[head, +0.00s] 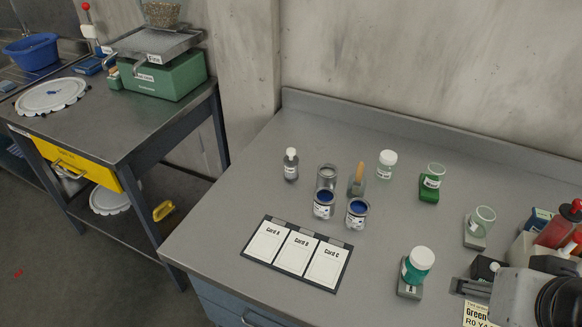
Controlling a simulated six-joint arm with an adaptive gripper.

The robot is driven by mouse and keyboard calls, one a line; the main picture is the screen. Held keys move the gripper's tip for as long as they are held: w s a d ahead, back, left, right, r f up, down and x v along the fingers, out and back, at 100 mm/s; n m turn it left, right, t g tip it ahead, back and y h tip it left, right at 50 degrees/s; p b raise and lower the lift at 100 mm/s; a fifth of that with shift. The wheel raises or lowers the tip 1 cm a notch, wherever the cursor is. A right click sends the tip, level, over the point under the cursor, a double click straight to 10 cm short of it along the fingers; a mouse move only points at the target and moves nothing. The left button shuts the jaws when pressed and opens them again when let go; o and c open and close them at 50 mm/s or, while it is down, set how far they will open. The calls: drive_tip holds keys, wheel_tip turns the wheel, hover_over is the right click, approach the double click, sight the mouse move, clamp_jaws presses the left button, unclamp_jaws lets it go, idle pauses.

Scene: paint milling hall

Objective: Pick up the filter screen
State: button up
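I cannot make out with certainty which thing is the filter screen. A similar white disc (109,201) lies on the lower shelf of that bench, partly hidden by the yellow drawer and bench frame. No labelled screen shows on the right bench. A grey and black part at the lower right corner seems to be my arm.
The right bench (226,207) holds a card board (295,257), two blue paint cans (357,212), a brush, jars and bottles (418,264). A green scale (163,75) and a blue basin (32,52) stand at left. A floor gap separates the benches. The right bench's left front is clear.

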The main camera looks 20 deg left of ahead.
drive_tip(key=w+a+r+n+t+y, duration=0.1)
drive_tip(key=w+a+n+t+y, duration=0.1)
drive_tip(key=w+a, duration=1.15)
drive_tip(key=n+t+y, duration=0.1)
drive_tip(key=t+y, duration=0.1)
hover_over(289, 168)
drive_tip(key=s+d, duration=0.4)
drive_tip(key=d, duration=0.7)
wheel_tip(289, 168, down, 11)
drive_tip(key=a+f+t, duration=0.1)
drive_tip(key=a+f, duration=0.3)
drive_tip(key=a+f+t, duration=0.1)
drive_tip(key=a+f, duration=0.3)
drive_tip(key=shift+s+a+f, duration=0.2)
drive_tip(key=shift+a+f, duration=0.05)
drive_tip(key=shift+f, duration=0.1)
drive_tip(key=shift+s+a+f, duration=0.1)
drive_tip(key=shift+a+f, duration=0.25)
drive_tip(key=shift+f, duration=0.2)
drive_tip(key=shift+x, duration=1.25)
